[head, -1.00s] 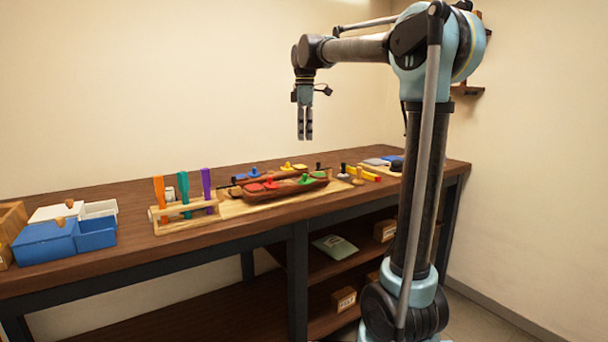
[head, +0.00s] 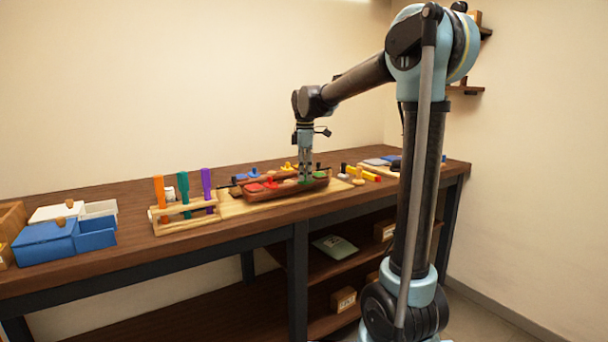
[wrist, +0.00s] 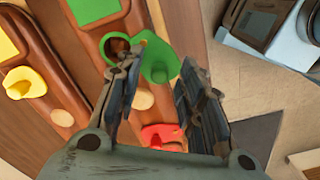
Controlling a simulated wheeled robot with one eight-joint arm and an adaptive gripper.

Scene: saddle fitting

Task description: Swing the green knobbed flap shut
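The green knobbed flap (wrist: 160,50) sticks out sideways from a red-brown wooden saddle (wrist: 125,22) in the wrist view. A dark round opening (wrist: 117,46) shows uncovered beside it. A separate flat green patch (wrist: 93,8) is on the same saddle. My gripper (wrist: 163,66) is open, its two fingers on either side of the flap's knob; I cannot tell whether they touch it. In the head view my gripper (head: 305,178) points straight down at the saddle (head: 285,190), and its fingers partly hide the flap.
A red knobbed piece (wrist: 163,133) is close below the fingers in the wrist view. A second saddle with a yellow knobbed piece (wrist: 22,80) lies to the left. In the head view, a tool rack (head: 185,222) and blue boxes (head: 45,243) stand left on the bench.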

